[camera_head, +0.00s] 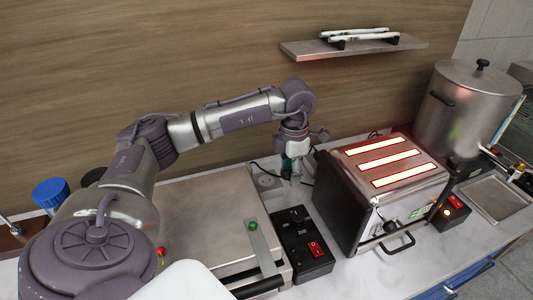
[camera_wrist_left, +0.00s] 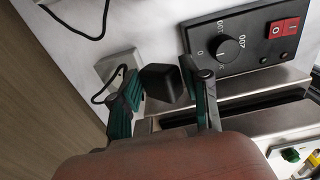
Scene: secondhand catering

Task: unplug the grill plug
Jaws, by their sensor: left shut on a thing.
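My left gripper (camera_head: 296,176) reaches down behind the black control box of the flat steel grill (camera_head: 205,215). In the left wrist view, its two teal-and-dark fingers (camera_wrist_left: 160,76) are shut on a black plug (camera_wrist_left: 164,84). A grey socket box (camera_head: 268,183) stands on the counter just left of the gripper, and its round outlet face looks empty. The box also shows in the left wrist view (camera_wrist_left: 118,64), beside the left finger and apart from the plug. A thin black cord passes by that finger; its full run is hidden. My right gripper is out of view.
The grill's control box (camera_head: 303,243) has a knob and a red switch. A toaster (camera_head: 370,200) with glowing slots stands close right of the gripper. A large steel pot (camera_head: 463,110) is farther right. A wall shelf (camera_head: 352,46) hangs above.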

